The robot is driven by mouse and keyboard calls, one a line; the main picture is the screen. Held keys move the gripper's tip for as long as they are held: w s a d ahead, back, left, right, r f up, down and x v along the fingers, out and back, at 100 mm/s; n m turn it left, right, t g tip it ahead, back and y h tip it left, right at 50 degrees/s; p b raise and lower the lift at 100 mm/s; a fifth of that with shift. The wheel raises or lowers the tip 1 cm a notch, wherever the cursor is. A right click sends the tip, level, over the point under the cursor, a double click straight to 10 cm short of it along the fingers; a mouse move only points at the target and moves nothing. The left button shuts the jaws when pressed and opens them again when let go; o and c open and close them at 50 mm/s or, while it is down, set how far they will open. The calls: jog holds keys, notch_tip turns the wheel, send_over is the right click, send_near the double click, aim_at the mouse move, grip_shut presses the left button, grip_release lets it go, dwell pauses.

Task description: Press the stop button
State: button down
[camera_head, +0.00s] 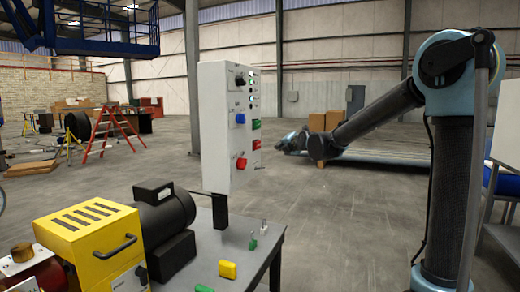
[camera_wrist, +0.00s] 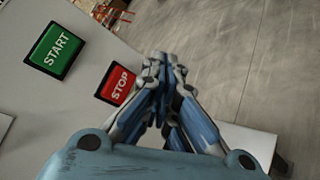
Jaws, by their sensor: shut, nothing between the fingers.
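The white control box (camera_head: 214,130) stands on a post at the grey table. Its red STOP button (camera_head: 257,145) sits below the green START button (camera_head: 256,124). In the wrist view the STOP button (camera_wrist: 117,84) is just left of my fingers, and the START button (camera_wrist: 54,50) is further up left. My gripper (camera_head: 278,145) is shut and empty, to the right of the box at about the STOP button's height, with a gap between. In the wrist view my gripper (camera_wrist: 162,62) points past the STOP button's right edge; I see no contact.
The box also carries a black knob (camera_head: 240,79), a blue knob (camera_head: 240,118) and a red knob (camera_head: 241,163). A yellow machine (camera_head: 90,235) and a black motor (camera_head: 165,210) stand at lower left. Open concrete floor lies right of the box.

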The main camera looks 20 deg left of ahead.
jog(key=a, duration=0.6)
jog(key=shift+w, duration=0.3)
jog(key=shift+a, duration=0.15)
dwell(1.1)
jog(key=shift+s+a+r, duration=0.1)
jog(key=shift+a, duration=0.35)
jog(key=shift+a, duration=0.6)
dwell(1.0)
jog(key=shift+d, duration=1.05)
jog(key=shift+d, duration=0.1)
jog(key=shift+s+d, duration=0.15)
jog(key=shift+d, duration=1.05)
jog(key=shift+s+d, duration=0.1)
jog(key=shift+d, duration=1.1)
